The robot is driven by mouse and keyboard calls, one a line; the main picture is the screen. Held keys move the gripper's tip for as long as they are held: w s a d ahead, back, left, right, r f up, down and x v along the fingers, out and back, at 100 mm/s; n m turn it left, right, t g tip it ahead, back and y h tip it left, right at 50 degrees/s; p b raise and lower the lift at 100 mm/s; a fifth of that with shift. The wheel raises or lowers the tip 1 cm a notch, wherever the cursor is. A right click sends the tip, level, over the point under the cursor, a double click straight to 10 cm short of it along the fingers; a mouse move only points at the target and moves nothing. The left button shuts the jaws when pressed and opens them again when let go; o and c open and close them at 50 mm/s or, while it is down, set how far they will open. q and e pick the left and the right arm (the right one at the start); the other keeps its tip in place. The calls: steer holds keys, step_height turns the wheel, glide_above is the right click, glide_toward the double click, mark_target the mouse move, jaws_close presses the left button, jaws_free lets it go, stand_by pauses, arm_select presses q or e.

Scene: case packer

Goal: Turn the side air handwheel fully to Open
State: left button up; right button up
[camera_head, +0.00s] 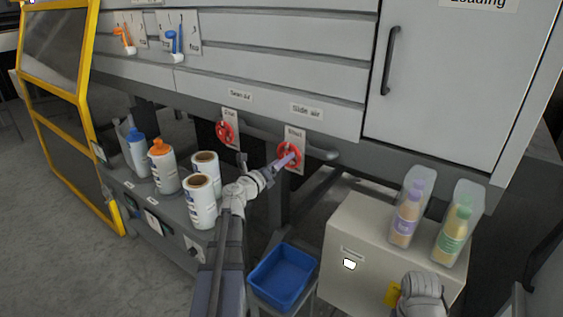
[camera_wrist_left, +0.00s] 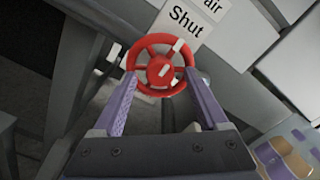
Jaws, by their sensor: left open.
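The side air handwheel (camera_head: 296,148) is a small red wheel under the "Side air" label on the machine front. In the left wrist view the red handwheel (camera_wrist_left: 160,42) faces me, with a white mark on its rim and a white bar near its hub. The plate behind it reads "Shut". My left gripper (camera_head: 284,161) is at the wheel. In the left wrist view its open fingers (camera_wrist_left: 160,76) reach to either side of the wheel's lower rim; I cannot tell whether they touch it. My right gripper's fingers are not visible.
A second red handwheel (camera_head: 224,132) sits to the left under its own label. White rolls (camera_head: 200,203) and bottles (camera_head: 162,168) stand on a ledge at left. A blue bin (camera_head: 283,275) is below. A beige cabinet (camera_head: 360,225) with two bottles in clear holders stands at right.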

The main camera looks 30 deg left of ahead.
arm_select(q)
steer(key=shift+w, duration=0.15)
jaws_close()
stand_by(0.6)
